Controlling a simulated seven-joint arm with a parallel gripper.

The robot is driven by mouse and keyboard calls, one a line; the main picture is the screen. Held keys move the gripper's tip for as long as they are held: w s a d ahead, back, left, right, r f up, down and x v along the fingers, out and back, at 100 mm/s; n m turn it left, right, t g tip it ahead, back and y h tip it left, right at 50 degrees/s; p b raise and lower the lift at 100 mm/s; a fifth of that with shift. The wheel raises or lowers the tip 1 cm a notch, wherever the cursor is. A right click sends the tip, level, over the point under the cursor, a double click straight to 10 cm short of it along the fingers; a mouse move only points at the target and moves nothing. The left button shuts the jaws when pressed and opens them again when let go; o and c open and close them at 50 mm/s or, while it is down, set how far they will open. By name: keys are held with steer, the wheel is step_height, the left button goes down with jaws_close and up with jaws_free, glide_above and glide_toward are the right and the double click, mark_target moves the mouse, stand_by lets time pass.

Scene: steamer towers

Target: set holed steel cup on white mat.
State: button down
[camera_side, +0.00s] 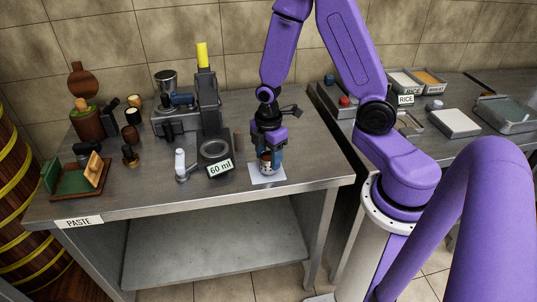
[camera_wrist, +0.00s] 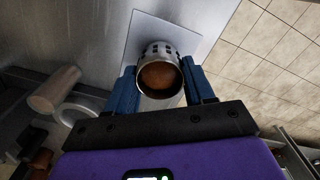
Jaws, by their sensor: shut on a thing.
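The holed steel cup (camera_wrist: 162,52) shows in the wrist view as a steel cylinder with a row of dark square holes and something round and brown inside. My gripper (camera_wrist: 158,88) is shut on the cup, with one blue finger on each side. In the side view my gripper (camera_side: 269,157) points down and the cup (camera_side: 266,168) is partly hidden between the fingers. The white mat (camera_side: 267,179) lies near the front right edge of the table, under the cup. It also shows in the wrist view (camera_wrist: 143,22). I cannot tell whether the cup touches the mat.
A grey machine (camera_side: 214,152) with a "60 ml" label stands left of the mat, beside a white-topped handle (camera_side: 180,163). A green-and-wood box (camera_side: 76,178) and jars stand farther left. The table's front edge is close to the mat. A second counter (camera_side: 455,143) is at right.

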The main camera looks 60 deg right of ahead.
mark_target(268, 156)
steer(key=shift+f, duration=0.25)
steer(key=shift+c, duration=1.6)
jaws_free()
step_height(268, 156, up, 17)
steer(key=shift+r, duration=0.2)
